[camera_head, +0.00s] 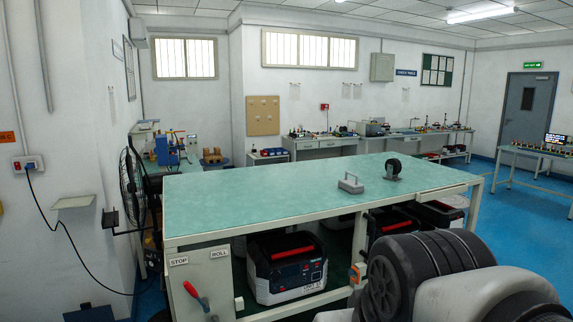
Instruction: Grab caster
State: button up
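The caster (393,168), a black wheel on a small mount, stands on the green top of the large workbench (260,200), toward its right part. Nothing touches it from above. Dark and grey parts of my own arm fill the lower right corner, in front of the bench and well apart from the caster. I cannot see my gripper's fingers.
A grey handled block (351,183) lies on the bench just left of the caster. Below the top are a red-and-black machine (288,268) and other boxes. The left part of the bench top is clear. A black fan (131,187) stands at left.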

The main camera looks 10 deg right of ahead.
aim_at(393, 167)
jog(key=l+u, duration=0.35)
jog(key=l, duration=1.85)
jog(key=i+l+u, duration=0.1)
jog(key=l, duration=0.25)
jog(key=i+l+u, duration=0.15)
jog(key=l, duration=0.2)
jog(key=i+l+u, duration=0.1)
jog(key=l, duration=0.25)
